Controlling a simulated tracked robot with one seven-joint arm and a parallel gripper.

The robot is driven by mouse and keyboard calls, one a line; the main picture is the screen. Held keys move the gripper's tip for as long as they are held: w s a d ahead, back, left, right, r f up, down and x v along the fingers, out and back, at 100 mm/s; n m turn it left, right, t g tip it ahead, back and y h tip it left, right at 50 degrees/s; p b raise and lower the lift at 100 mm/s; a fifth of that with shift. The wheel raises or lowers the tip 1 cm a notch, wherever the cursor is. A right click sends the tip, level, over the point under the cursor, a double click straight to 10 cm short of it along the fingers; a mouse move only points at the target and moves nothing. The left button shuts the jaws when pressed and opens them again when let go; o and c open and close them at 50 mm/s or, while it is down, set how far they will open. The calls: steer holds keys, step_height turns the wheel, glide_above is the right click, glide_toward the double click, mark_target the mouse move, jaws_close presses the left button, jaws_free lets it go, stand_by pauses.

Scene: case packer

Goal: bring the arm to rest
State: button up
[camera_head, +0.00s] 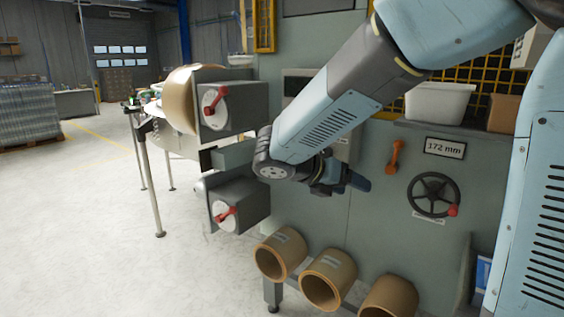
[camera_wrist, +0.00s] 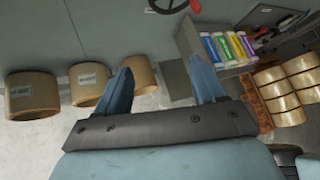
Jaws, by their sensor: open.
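My arm (camera_head: 330,118) reaches across the head view from the upper right, bent at the elbow in front of the machine. My gripper (camera_wrist: 160,82) shows in the wrist view with its two blue fingers spread apart and nothing between them. In the head view the gripper (camera_head: 355,182) is partly hidden behind the forearm and stands in front of the green-grey machine panel (camera_head: 385,235). I cannot tell its exact distance from the panel.
A handwheel (camera_head: 433,195) and an orange lever (camera_head: 396,157) stick out from the panel. Tape heads (camera_head: 235,105) stand at left.

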steer(key=s+d+r+m+y, duration=0.1)
steer(key=s+d+m+y, duration=0.3)
steer(key=s+m, duration=0.4)
steer(key=s+d+r+m+y, duration=0.1)
steer(key=s+d+m+y, duration=0.3)
steer(key=m, duration=1.6)
steer(key=s+y, duration=0.3)
steer(key=s, duration=0.2)
steer(key=shift+s+d+r+m+t, duration=0.2)
steer(key=shift+s+m+t, duration=0.1)
steer(key=shift+m+t, duration=0.1)
